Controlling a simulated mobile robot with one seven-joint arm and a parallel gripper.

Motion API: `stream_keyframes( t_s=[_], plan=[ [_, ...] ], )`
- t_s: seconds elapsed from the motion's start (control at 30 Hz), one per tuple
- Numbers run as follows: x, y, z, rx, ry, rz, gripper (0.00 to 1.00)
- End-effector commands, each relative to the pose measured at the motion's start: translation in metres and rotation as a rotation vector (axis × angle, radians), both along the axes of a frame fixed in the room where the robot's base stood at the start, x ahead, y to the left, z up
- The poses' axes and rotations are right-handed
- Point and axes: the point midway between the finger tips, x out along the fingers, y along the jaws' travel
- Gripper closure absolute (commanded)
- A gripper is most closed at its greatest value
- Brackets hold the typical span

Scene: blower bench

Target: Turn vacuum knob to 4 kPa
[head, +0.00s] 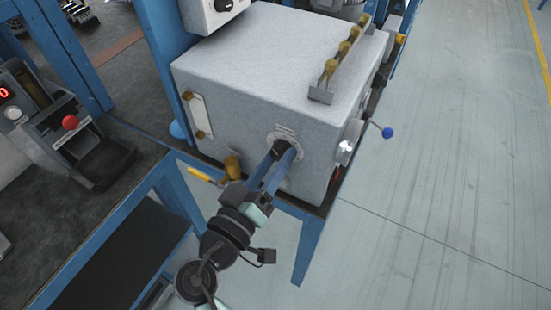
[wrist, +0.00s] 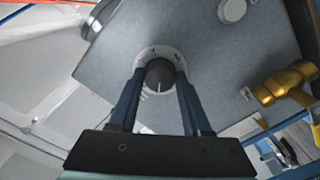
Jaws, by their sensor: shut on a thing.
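The vacuum knob (wrist: 160,75) is a round dark knob with a pale pointer line, set on a light dial plate (wrist: 172,54) on the front of a speckled grey box (head: 255,75). The pointer line runs toward the bottom of the wrist view. Only a few dial marks show and I cannot read their values. My gripper (head: 283,152) reaches the box front in the head view. In the wrist view its two blue fingers (wrist: 160,88) are shut on the knob, one on each side. The fingers hide part of the dial.
A brass valve (wrist: 285,84) sits beside the knob in the wrist view. A yellow-handled valve (head: 207,176) is at the box's lower left. A blue-balled lever (head: 387,132) sticks out at the right. Brass fittings (head: 344,47) line the top. The floor at right is clear.

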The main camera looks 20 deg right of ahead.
Motion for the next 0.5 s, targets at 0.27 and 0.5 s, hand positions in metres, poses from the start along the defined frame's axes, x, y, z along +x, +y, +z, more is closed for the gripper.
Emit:
stream_keyframes(
  t_s=[0.27, 0.5],
  plan=[
    [-0.0001, 0.0007, -0.0014, 0.002, 0.002, 0.002, 0.48],
    [0.0, 0.0005, -0.0008, 0.002, 0.0, 0.0, 0.22]
  ],
)
